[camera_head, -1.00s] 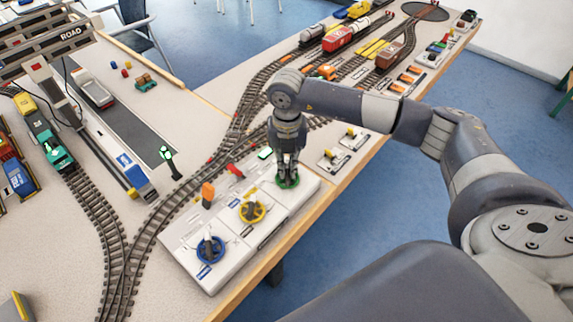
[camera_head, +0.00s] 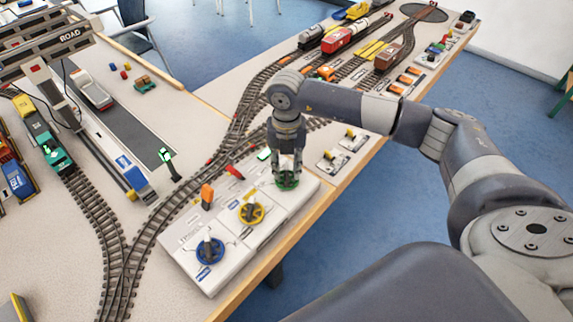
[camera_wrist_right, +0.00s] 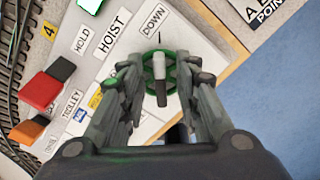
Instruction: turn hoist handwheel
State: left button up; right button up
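The hoist handwheel is a green spoked wheel (camera_head: 289,183) at the far end of the white control panel (camera_head: 240,262). The fingers partly hide the wheel in the head view. My left gripper is not in view.
A yellow handwheel (camera_head: 251,213) and a blue handwheel (camera_head: 210,250) sit nearer on the panel. An orange lever (camera_head: 207,193) and a red lever (camera_head: 235,172) stand along its track side. Rails (camera_head: 130,250) run beside the panel; the table edge is on its other side.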

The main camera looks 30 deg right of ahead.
aim_at(287, 169)
notch_tip(287, 169, up, 12)
dwell(0.5)
dwell(1.0)
